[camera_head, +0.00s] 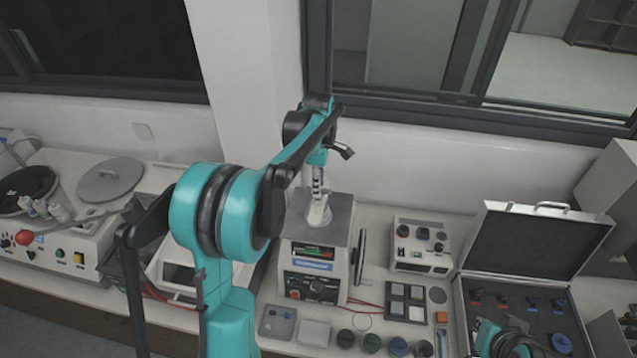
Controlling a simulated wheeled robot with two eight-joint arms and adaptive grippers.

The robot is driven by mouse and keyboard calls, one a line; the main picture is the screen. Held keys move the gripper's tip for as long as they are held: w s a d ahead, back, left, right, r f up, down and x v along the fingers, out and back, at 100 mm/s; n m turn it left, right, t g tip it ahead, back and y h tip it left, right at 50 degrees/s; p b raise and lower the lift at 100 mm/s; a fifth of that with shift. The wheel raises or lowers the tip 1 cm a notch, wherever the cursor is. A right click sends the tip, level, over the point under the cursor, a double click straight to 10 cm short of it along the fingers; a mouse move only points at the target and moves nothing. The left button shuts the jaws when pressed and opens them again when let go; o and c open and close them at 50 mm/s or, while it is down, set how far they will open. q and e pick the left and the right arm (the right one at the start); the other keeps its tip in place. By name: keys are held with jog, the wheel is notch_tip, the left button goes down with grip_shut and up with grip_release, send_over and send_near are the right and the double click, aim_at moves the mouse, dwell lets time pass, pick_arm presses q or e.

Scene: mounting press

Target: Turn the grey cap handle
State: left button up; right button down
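The mounting press (297,262) is a pale box with a dark grey top, a lit screen and a front panel of knobs. A light grey cap (318,215) sits on its top. My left arm crosses the middle of the head view, and its gripper (318,190) points down right over the cap. The fingers look small and close to the cap's upper part. I cannot tell whether they grip its handle, which is mostly hidden. Part of my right arm shows at the bottom right; its gripper is not visible.
A black lever (360,257) stands on the press's right side. Right of it are a small box with dark knobs (421,248) and an open case (533,240). Several round pots and a tray (277,323) lie in front. A polishing machine (50,250) stands at left.

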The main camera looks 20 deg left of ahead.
pick_arm(q)
jog(key=shift+s+d+f, duration=0.1)
grip_shut()
